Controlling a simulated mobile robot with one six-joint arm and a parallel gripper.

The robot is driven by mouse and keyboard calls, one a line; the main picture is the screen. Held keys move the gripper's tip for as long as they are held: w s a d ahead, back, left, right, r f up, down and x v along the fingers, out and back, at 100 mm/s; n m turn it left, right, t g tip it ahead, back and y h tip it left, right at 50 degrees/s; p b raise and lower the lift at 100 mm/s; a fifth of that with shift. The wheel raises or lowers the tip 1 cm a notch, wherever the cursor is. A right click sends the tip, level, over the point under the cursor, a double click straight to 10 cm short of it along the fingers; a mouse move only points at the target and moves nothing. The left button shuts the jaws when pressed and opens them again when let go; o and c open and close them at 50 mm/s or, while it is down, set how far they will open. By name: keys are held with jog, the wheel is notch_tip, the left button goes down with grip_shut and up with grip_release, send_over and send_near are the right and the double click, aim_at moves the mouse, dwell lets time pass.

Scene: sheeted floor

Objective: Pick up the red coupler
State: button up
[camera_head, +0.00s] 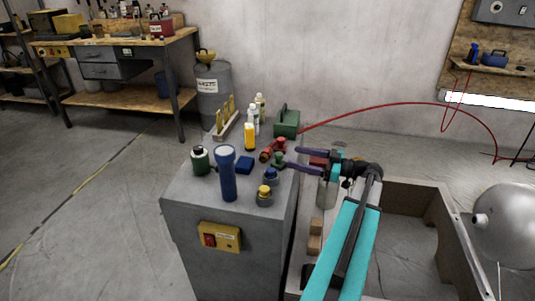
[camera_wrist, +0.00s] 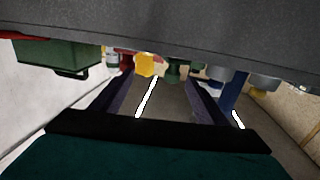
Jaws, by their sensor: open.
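The red coupler (camera_head: 280,147) lies on the grey cabinet top (camera_head: 190,192), between the green box and a small green fitting (camera_head: 279,160). Red parts spread to its lower left, and I cannot tell whether they are one piece or two. My gripper (camera_head: 293,158) reaches in from the right at the cabinet's right edge. Its two dark purple fingers are spread apart with nothing between them, their tips just right of the red and green fittings. In the wrist view, red (camera_wrist: 126,62) shows near the left finger, partly hidden behind a yellow thing (camera_wrist: 145,65); the gripper (camera_wrist: 158,78) is open there.
A blue flashlight (camera_head: 226,173) stands upright near a dark green jar (camera_head: 200,160). A blue block (camera_head: 245,165), blue-topped and yellow-topped fittings (camera_head: 265,195), bottles (camera_head: 250,135) and a green box (camera_head: 287,122) crowd the top. A wooden crate (camera_head: 405,197) stands right of the cabinet.

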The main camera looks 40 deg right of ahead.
aim_at(269, 152)
jog(key=shift+x, duration=2.55)
jog(key=shift+w, duration=0.1)
jog(key=shift+f+x, duration=0.1)
jog(key=shift+x, duration=1.2)
jog(key=shift+f+x, duration=0.15)
jog(key=shift+x, duration=1.15)
jog(key=shift+d, duration=0.1)
jog(key=shift+c, duration=0.5)
jog(key=c, duration=0.8)
jog(key=shift+o, duration=0.2)
jog(key=shift+r, duration=0.15)
notch_tip(269, 152, up, 10)
jog(key=shift+p, duration=0.3)
